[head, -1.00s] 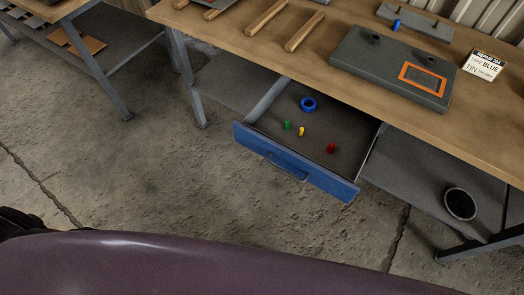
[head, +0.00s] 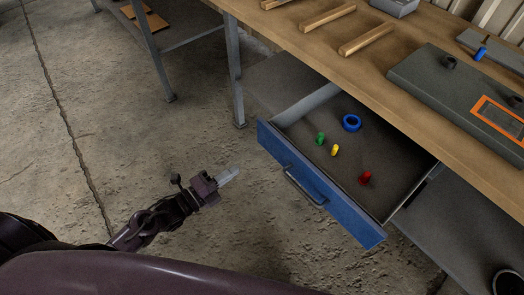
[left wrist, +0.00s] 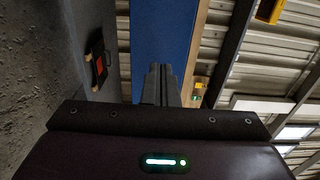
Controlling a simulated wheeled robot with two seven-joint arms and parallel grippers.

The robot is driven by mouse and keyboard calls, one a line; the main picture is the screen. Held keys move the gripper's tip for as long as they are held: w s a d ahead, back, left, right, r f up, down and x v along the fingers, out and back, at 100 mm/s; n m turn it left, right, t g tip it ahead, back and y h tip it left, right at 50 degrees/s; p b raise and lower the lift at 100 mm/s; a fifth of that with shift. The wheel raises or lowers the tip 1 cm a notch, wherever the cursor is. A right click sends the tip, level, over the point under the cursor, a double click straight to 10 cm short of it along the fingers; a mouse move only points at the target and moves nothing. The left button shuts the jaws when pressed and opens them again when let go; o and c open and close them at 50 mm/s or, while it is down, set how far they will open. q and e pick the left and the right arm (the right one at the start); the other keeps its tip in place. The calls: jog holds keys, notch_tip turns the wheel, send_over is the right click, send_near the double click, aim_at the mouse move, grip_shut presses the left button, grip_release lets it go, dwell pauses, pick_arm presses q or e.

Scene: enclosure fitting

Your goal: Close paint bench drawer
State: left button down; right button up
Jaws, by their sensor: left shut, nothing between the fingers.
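The paint bench drawer (head: 317,194) has a blue front with a grey bar handle (head: 304,187) and stands pulled out from under the wooden bench top. Inside lie a blue ring (head: 351,123) and small green (head: 320,138), yellow (head: 335,150) and red (head: 366,177) pieces. My left gripper (head: 230,173) is shut and empty, in front of the drawer and to its left, apart from the blue front. In the left wrist view the shut fingers (left wrist: 160,84) point toward a blue panel (left wrist: 162,40), which looks like the drawer front. My right gripper is not in view.
On the wooden bench top (head: 300,45) are a dark grey enclosure (head: 430,80) with an orange frame (head: 497,118) and wooden bars (head: 360,37). A bench leg (head: 236,80) stands left of the drawer. The concrete floor (head: 130,130) before the drawer is clear.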

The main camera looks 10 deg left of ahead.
pick_arm(q)
send_near(271, 145)
jog(key=x, duration=0.5)
jog(key=shift+w+d+r+p, duration=0.1)
jog(key=shift+r+p, duration=0.05)
jog(key=shift+p, duration=0.15)
jog(key=shift+x, duration=0.8)
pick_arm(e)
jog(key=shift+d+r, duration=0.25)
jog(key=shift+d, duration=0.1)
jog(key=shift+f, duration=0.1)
